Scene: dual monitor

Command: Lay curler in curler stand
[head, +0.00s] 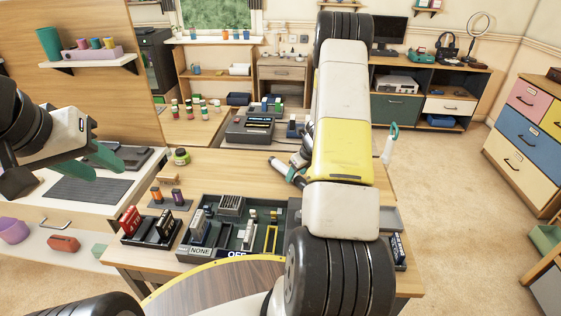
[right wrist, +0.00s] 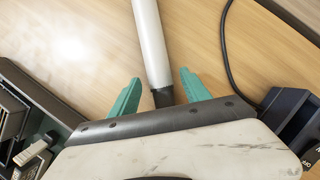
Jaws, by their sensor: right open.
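In the right wrist view a pale cylindrical rod, which looks like the curler (right wrist: 152,45), lies over the wooden table with its dark end between my right fingers. My right gripper (right wrist: 155,90) is open, with a green finger on each side of that end. I cannot tell whether either finger touches it. A dark box at the right edge of the wrist view (right wrist: 290,112) may be the curler stand; I cannot be sure. My left gripper (head: 120,160) is open and empty above the white desk at the left.
A compartment tray (head: 200,258) labelled NONE and OFF stands at the table's front, beside a red and black rack (head: 150,230). A dark device (head: 250,127) stands farther back. A black cable (right wrist: 224,45) runs right of the rod. Bare wood (head: 225,170) shows mid-table.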

